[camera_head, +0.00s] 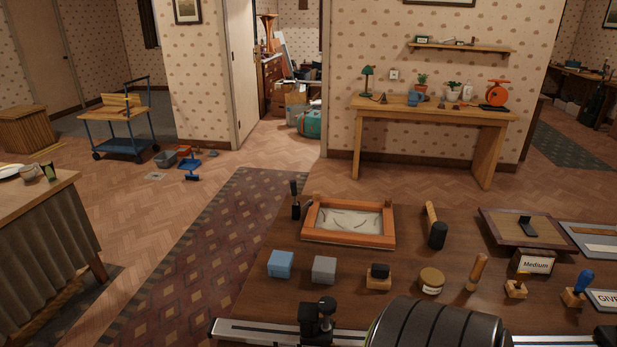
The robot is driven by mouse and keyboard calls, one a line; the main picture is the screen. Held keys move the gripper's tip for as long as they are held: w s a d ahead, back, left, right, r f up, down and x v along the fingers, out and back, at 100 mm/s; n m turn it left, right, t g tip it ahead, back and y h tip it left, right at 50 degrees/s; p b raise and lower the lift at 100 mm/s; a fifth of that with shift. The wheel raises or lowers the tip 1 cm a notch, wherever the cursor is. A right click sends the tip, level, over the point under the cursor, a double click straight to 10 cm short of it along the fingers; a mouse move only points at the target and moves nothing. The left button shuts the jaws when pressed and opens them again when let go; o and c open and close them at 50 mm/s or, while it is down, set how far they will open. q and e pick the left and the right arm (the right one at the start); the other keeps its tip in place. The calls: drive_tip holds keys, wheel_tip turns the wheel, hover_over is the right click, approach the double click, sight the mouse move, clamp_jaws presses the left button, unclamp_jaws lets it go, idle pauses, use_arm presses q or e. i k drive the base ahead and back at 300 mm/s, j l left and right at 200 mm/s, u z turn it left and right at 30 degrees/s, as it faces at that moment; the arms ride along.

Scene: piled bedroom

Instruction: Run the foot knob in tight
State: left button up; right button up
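A pale metal rail (255,332) runs along the near edge of the table. A black fitting with a round knob-like top (318,312) sits on its left part; I cannot tell whether this is the foot knob or how tight it is. A large dark ribbed cylinder (436,328) lies to the right of the fitting, in front of the rail's middle, and is cut off by the bottom edge. Neither of my grippers is in view.
The dark wooden table (335,255) holds an orange-framed tray (350,222), a black-headed mallet (436,230), a blue block (280,264), a grey block (324,269), a jar (431,281), several stamps and a "Medium" sign (534,262). Bare tabletop lies between them.

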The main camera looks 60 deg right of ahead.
sight(326, 305)
drive_tip(key=z, duration=1.95)
drive_tip(key=i+l+z, duration=0.1)
drive_tip(key=l+z, duration=0.2)
